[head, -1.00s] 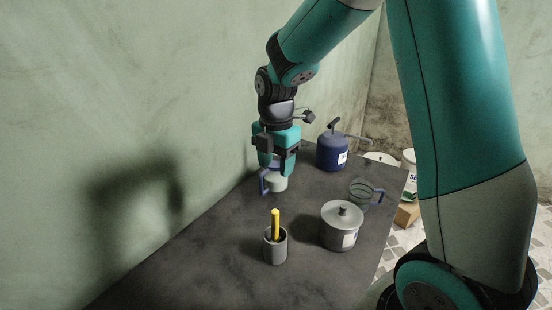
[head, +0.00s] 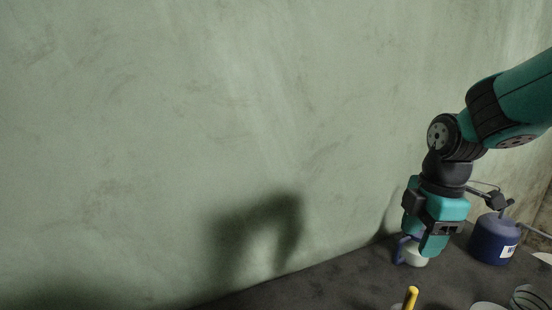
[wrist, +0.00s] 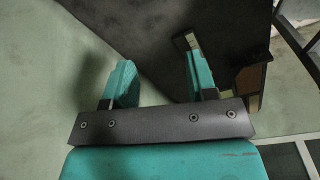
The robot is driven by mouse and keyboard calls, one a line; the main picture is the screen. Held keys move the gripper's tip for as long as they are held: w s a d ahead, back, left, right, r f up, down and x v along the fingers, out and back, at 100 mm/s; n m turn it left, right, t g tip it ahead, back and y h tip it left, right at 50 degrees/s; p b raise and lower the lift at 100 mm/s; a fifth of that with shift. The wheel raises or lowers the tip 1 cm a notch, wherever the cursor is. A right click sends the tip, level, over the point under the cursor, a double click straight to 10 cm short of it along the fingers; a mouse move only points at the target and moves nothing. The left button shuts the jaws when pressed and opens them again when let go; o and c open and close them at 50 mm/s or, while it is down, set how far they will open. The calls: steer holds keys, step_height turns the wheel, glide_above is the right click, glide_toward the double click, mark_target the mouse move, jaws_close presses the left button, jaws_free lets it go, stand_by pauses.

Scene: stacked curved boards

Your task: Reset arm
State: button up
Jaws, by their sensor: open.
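My gripper (head: 428,250) points down near the wall side of the dark table in the head view. A pale mug with a blue handle (head: 412,257) stands just by its fingertips and is partly hidden by them. In the wrist view, my gripper (wrist: 160,78) has its two teal fingers wide apart. Nothing is held between them, and no mug shows there. My teal arm reaches in from the right edge of the head view.
A blue canister (head: 493,241) stands right of my gripper. A yellow stick (head: 411,297) and a glass mug (head: 530,298) are cut off at the bottom edge. The green wall (head: 200,120) runs close along the table (head: 330,284). The table left of the mug is clear.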

steer(key=s+a+m+y, duration=0.1)
steer(key=s+a+m, duration=0.4)
steer(key=s, duration=0.4)
steer(key=s+a+r+m+y+b, duration=0.1)
steer(key=s+a+m+y, duration=0.1)
steer(key=s+a+m, duration=0.4)
steer(key=s+a, duration=0.1)
steer(key=s, duration=0.2)
steer(key=shift+r, duration=0.3)
